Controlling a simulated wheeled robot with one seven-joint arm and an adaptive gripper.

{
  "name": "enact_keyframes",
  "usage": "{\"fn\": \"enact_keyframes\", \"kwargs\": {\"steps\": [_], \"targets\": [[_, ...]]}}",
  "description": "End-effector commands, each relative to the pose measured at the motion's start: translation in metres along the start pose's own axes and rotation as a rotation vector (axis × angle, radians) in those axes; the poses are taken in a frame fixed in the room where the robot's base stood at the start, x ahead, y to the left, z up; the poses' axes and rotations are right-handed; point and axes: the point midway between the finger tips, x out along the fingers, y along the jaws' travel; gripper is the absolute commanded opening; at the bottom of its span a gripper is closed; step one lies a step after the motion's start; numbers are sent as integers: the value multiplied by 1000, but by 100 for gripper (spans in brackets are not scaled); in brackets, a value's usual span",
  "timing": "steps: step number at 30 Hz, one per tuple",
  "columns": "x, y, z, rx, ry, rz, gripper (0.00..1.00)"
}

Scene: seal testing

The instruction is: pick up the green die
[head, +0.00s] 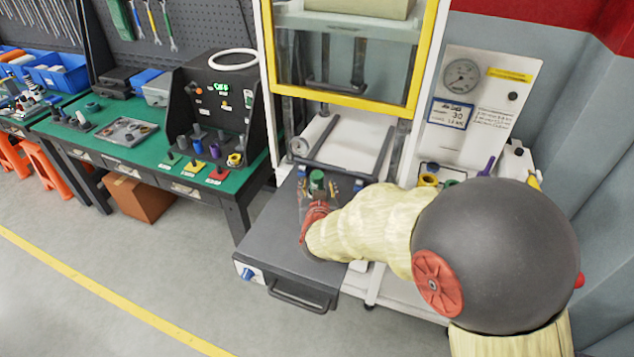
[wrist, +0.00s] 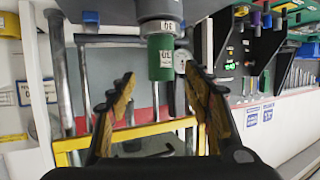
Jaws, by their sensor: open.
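A green die (head: 317,180) stands upright on the bed of the yellow-framed press, just past my gripper. In the wrist view, which looks upside down, the green die (wrist: 160,57) is a short cylinder with a white label, joined to a grey cylinder (wrist: 155,10). My gripper (wrist: 158,80) is open, its two fingers apart with nothing between them. The die lies in line with the gap, slightly beyond the fingertips. In the head view my arm comes from the right, and the fingers are hard to make out beside the die.
The press (head: 345,97) has a yellow-framed window above the die, with dark bars around the bed. A gauge panel (head: 487,105) stands at right. A green bench (head: 115,140) with a dark tool stand (head: 215,105) is at left. The grey front shelf (head: 285,245) is mostly clear.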

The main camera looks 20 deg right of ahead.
Motion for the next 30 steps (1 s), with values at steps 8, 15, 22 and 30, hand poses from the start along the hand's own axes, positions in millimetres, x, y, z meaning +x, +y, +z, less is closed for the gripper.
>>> {"fn": "enact_keyframes", "kwargs": {"steps": [8, 15, 22, 30], "targets": [[34, -1, 2, 0, -2, 0, 51], [58, -2, -1, 1, -1, 0, 51], [59, -2, -2, 0, -1, -1, 51], [59, -2, -2, 0, -1, -1, 37]]}}
